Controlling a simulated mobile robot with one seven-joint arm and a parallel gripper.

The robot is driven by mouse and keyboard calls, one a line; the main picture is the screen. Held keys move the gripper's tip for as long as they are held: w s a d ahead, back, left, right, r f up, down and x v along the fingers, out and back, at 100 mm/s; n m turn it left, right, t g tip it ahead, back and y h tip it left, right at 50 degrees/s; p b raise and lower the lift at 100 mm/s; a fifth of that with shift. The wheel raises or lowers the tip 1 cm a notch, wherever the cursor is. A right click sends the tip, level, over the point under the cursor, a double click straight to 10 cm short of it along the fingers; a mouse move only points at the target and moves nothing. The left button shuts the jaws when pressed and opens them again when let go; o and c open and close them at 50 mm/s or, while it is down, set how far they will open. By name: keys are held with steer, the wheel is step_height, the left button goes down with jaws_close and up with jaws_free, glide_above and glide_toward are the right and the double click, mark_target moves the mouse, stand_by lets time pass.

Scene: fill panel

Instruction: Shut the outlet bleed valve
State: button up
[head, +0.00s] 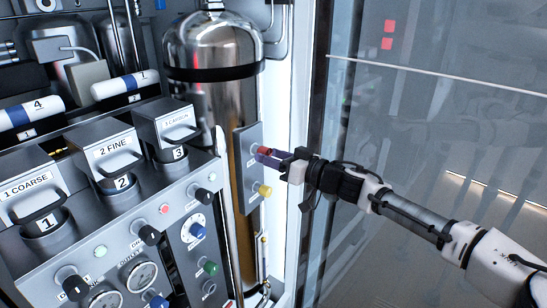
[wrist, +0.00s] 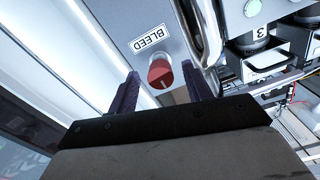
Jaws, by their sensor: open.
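A red knob (head: 264,149) sits on a narrow grey plate (head: 247,139) in front of the steel cylinder. Whether this is the outlet one, I cannot read. My gripper (head: 268,156) is at the knob, and its purple fingers partly overlap it in the head view. In the wrist view my gripper (wrist: 161,71) is open, with one finger on each side of the knob. Contact cannot be told.
A yellow knob (head: 264,190) sits just below the red one on the same plate. The steel cylinder (head: 212,100) stands behind. Numbered canisters and a control panel with knobs and gauges (head: 141,276) fill the left. A glass pane (head: 420,130) is at the right.

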steer(key=b+v, duration=0.4)
steer(key=v, duration=0.9)
steer(key=shift+s+d, duration=0.3)
